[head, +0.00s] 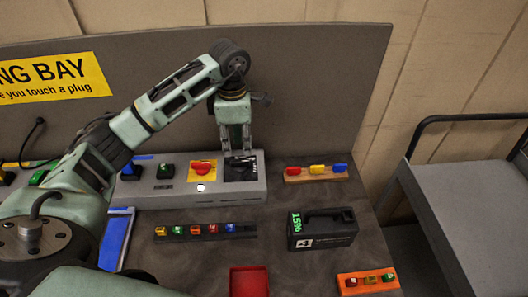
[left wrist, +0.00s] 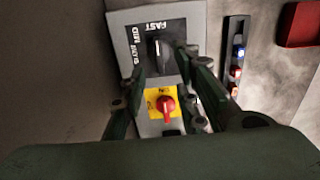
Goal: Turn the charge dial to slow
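The charge dial (head: 241,170) is a black knob on a dark plate at the right end of the grey panel. In the left wrist view the knob (left wrist: 158,48) shows beside the words FAST and MID and a third, hard-to-read label; its long axis looks lined up with FAST. My left gripper (head: 236,152) points down over the dial and hides part of it. My right gripper is not in view.
A red switch on a yellow plate (head: 203,168) sits just left of the dial. A wooden block with coloured plugs (head: 315,173), a black battery case reading 15% (head: 322,229), a strip of coloured buttons (head: 205,231) and a red tray (head: 249,282) are on the bench.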

